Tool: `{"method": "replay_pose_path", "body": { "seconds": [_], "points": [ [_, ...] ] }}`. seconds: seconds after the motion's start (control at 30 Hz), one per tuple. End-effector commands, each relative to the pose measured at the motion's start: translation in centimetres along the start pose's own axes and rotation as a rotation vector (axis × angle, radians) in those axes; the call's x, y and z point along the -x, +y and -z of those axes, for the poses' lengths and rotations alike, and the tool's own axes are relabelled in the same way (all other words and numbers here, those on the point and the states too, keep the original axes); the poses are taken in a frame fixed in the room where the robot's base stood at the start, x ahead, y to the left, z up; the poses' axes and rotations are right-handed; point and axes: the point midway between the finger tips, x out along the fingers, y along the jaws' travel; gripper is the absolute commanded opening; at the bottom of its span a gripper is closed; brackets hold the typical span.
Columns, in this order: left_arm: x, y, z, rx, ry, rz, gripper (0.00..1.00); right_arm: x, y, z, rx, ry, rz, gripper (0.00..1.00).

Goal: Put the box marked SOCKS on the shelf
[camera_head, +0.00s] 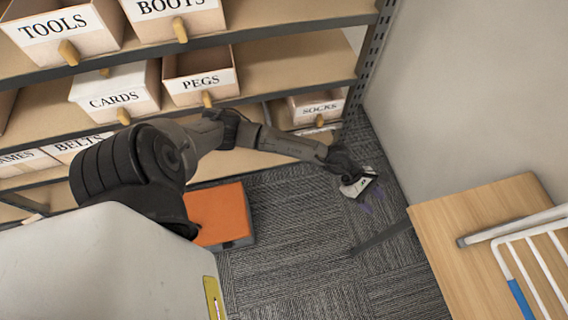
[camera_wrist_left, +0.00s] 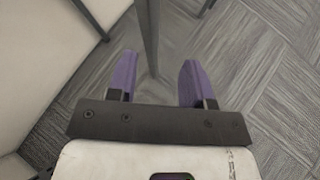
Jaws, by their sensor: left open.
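The box marked SOCKS (camera_head: 317,107) is pale with a white label. It sits at the right end of a lower level of the shelf (camera_head: 298,63), beside the upright post, and my left forearm passes just in front of it. My left gripper (camera_head: 369,200) is out over the carpet, to the right of and nearer than the box, apart from it. In the left wrist view its purple fingers (camera_wrist_left: 157,80) are spread with nothing held between them. My right gripper is not in view.
Boxes marked TOOLS (camera_head: 55,27), BOOTS, CARDS (camera_head: 116,101), PEGS (camera_head: 205,82) and BELTS fill other shelf places. An orange-topped box (camera_head: 218,212) stands on the floor. A wooden table (camera_head: 450,217) with a white rack is at right. A wall stands behind.

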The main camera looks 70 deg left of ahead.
Motion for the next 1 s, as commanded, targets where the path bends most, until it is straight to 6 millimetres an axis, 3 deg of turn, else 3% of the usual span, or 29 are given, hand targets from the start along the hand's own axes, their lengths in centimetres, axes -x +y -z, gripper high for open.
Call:
{"method": "replay_pose_path", "body": {
  "seconds": [0.03, 0.1, 0.2, 0.27, 0.37, 0.47, 0.63, 0.67, 0.8, 1.0],
  "points": [
    [-0.6, -1.5, -3.0, 0.154, -0.17, -0.031, 0.47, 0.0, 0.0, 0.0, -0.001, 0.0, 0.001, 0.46],
    [-0.2, -2.3, -6.8, 0.406, -0.402, -0.088, 0.47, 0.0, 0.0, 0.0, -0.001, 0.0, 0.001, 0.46],
    [1.9, -2.1, -10.1, 0.799, -0.694, -0.17, 0.47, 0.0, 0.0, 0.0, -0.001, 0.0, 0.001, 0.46],
    [3.5, -1.7, -10.6, 1.052, -0.848, -0.223, 0.47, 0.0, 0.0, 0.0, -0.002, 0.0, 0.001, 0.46],
    [6.2, -1.3, -9.2, 1.491, -1.063, -0.325, 0.47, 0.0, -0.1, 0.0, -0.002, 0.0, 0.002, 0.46],
    [8.4, -2.1, -5.7, 1.941, -1.222, -0.451, 0.47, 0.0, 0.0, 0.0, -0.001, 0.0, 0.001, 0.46],
    [10.4, -7.5, 1.0, 2.647, -1.332, -0.728, 0.47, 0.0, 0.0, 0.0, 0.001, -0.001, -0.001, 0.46],
    [10.6, -8.8, 1.9, -2.728, 1.317, 0.775, 0.47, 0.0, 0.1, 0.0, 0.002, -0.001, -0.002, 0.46],
    [11.4, -14.8, 4.6, -2.429, 0.966, 0.799, 0.47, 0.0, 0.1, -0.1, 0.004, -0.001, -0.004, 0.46],
    [12.2, -20.7, 5.5, -2.185, 0.688, 0.834, 0.47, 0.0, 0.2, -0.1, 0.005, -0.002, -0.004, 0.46]
  ]
}}
